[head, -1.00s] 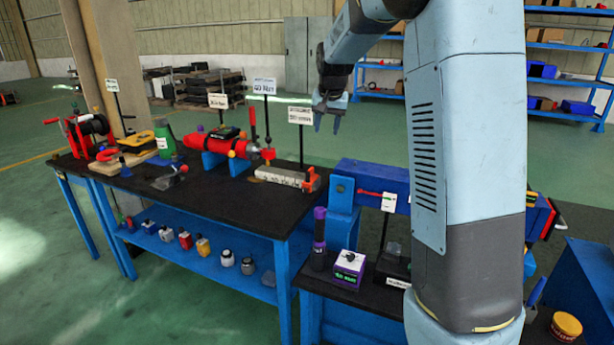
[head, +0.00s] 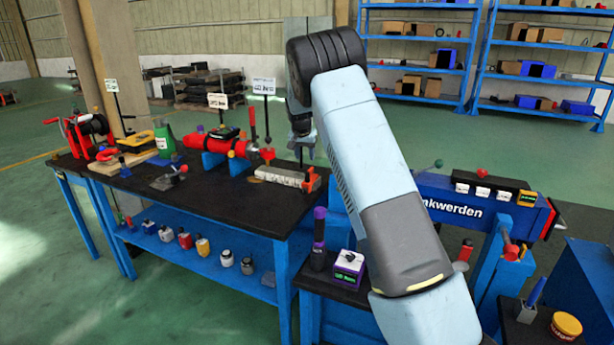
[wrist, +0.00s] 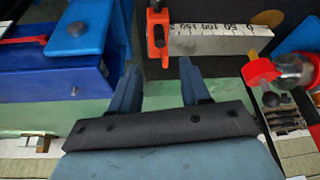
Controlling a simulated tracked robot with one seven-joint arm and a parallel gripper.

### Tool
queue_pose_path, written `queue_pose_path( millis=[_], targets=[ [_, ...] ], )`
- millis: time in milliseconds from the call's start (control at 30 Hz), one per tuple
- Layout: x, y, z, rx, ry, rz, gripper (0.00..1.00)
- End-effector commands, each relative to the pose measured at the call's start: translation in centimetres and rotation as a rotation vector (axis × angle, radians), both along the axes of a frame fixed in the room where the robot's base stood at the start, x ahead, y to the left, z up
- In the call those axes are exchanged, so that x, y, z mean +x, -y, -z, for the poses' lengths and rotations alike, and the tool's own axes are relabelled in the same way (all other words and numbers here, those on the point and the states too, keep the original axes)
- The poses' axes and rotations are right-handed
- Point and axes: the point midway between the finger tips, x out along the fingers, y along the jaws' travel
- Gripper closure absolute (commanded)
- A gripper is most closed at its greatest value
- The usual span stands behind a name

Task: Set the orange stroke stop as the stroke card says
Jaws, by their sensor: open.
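The orange stroke stop (head: 313,180) sits at the right end of a pale scale bar (head: 282,176) on the black bench. In the wrist view the stop (wrist: 157,38) straddles the left end of the bar (wrist: 215,41), with printed figures to its right; its exact reading is not clear. My gripper (head: 303,150) is above and behind the bar in the head view, partly hidden by my arm. In the wrist view my gripper (wrist: 158,78) is open and empty, its fingertips just below the stop in the picture. The stroke card cannot be made out now.
A red cylinder (head: 215,145) on blue supports lies left of the bar, with a sign (head: 264,86) on a post behind. A blue machine (head: 465,203) stands to the right.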

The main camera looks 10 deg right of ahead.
Motion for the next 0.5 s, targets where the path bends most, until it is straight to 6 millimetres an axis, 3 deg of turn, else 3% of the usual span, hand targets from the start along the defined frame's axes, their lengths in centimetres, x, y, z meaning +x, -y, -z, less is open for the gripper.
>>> queue_pose_path(
  millis=[500],
  targets=[
    [3.0,1.4,8.3,0.000,-0.001,-0.001,0.54]
  ],
)
